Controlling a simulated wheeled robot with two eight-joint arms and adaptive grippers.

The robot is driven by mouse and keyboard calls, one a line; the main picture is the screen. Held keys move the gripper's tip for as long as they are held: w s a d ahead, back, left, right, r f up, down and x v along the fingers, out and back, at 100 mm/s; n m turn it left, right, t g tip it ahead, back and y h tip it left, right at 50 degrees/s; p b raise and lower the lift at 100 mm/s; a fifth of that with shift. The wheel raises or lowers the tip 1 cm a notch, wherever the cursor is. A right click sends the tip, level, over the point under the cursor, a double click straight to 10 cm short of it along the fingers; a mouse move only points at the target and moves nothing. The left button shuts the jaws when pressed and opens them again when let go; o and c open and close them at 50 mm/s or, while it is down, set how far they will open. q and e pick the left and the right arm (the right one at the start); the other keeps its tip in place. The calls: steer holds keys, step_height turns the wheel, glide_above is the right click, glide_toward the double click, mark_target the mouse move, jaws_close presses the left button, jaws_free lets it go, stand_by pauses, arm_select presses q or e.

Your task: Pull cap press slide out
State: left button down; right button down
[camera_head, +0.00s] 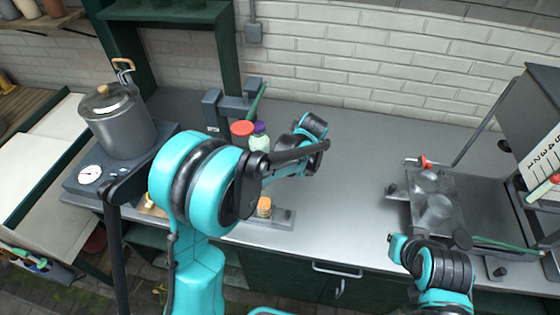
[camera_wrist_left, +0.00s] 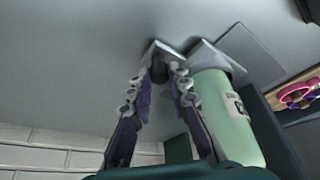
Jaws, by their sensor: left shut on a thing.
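In the left wrist view my left gripper (camera_wrist_left: 160,84) is shut on a small dark knob (camera_wrist_left: 160,72) at the end of a grey metal piece, which looks like the cap press slide (camera_wrist_left: 163,48). A pale green bottle (camera_wrist_left: 226,115) stands close beside the fingers. In the head view the dark cap press (camera_head: 213,110), with a green lever, stands at the back of the bench behind a red cap (camera_head: 242,128) and a purple cap (camera_head: 259,127). My left arm hides the left fingers and the slide there. My right arm shows at lower right; its fingers cannot be made out.
A steel pot (camera_head: 122,125) stands on a scale at left. An orange-topped piece (camera_head: 264,206) sits on a small plate near the bench's front edge. A clear-domed fixture (camera_head: 432,205) and a framed stand (camera_head: 535,140) occupy the right. The middle bench (camera_head: 355,185) is clear.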

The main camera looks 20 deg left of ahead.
arm_select(q)
steer(key=d, duration=0.8)
steer(key=shift+w+d, duration=0.25)
steer(key=shift+d, duration=0.1)
steer(key=c, duration=1.4)
jaws_free()
steer(key=shift+r, duration=0.1)
steer(key=v, duration=1.1)
steer(key=shift+s+d+r, duration=0.1)
steer(key=shift+d+r, duration=0.1)
steer(key=shift+r, duration=0.15)
